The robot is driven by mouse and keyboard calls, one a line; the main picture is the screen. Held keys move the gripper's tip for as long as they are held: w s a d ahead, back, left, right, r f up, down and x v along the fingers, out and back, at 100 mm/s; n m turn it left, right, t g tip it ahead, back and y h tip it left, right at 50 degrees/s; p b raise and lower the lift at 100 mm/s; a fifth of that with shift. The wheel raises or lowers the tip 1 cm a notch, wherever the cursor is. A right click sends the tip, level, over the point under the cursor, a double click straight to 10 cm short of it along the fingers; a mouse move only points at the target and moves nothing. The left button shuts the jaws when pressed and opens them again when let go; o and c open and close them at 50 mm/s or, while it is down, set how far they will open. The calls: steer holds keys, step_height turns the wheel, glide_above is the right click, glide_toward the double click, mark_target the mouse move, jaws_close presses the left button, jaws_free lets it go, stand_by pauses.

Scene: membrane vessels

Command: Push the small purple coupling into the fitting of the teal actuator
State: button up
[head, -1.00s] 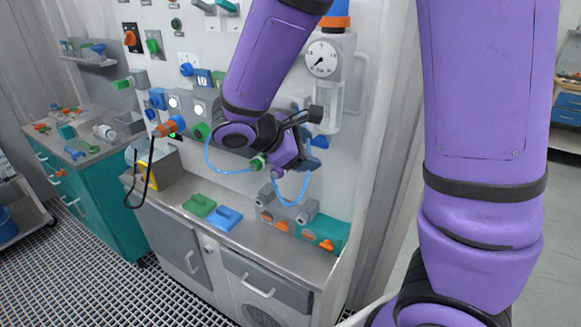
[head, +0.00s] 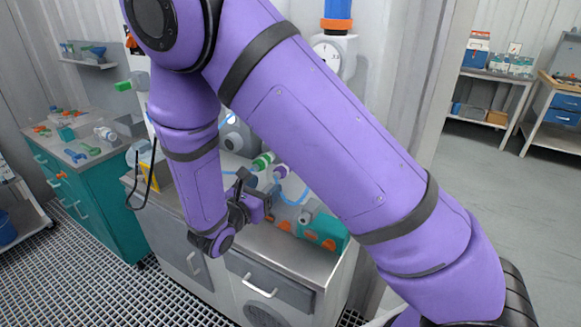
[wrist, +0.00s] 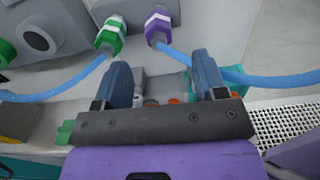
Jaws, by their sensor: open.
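A grey block (wrist: 165,86) with orange parts sits beyond the fingers. The blue hose (wrist: 250,79) crosses behind the right finger. A grey-topped counter (head: 270,262) lies below, and a teal cabinet (head: 95,205) with loose parts stands at left.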

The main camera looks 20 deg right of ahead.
mark_target(275, 177)
stand_by(0.4)
steer(key=shift+x, duration=4.45)
steer(key=shift+w+f, duration=0.1)
steer(key=shift+w, duration=0.05)
steer(key=shift+a, duration=0.1)
jaws_close()
steer(key=shift+a, duration=0.1)
steer(key=shift+v, duration=2.85)
